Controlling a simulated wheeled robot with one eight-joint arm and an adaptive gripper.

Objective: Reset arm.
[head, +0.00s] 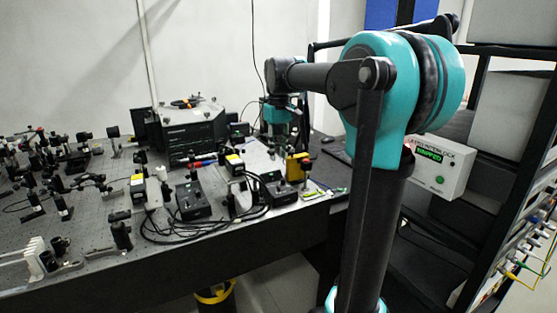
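My arm rises from the lower middle of the head view and bends to the left over the right end of the bench. My gripper (282,147) hangs at its far end, pointing down above the bench top. It is small and dark here, and its fingers cannot be made out. I cannot tell whether it is open or shut, or whether it touches anything below. A yellow-and-black device (296,168) stands just beneath and right of it.
The optical bench (95,268) holds several mounts, a black box instrument (190,135), black control boxes (193,200) and looped cables (165,232). A white interlock box (440,168) is at right, near a rack with cables (520,255). A yellow-topped bin (214,295) stands below.

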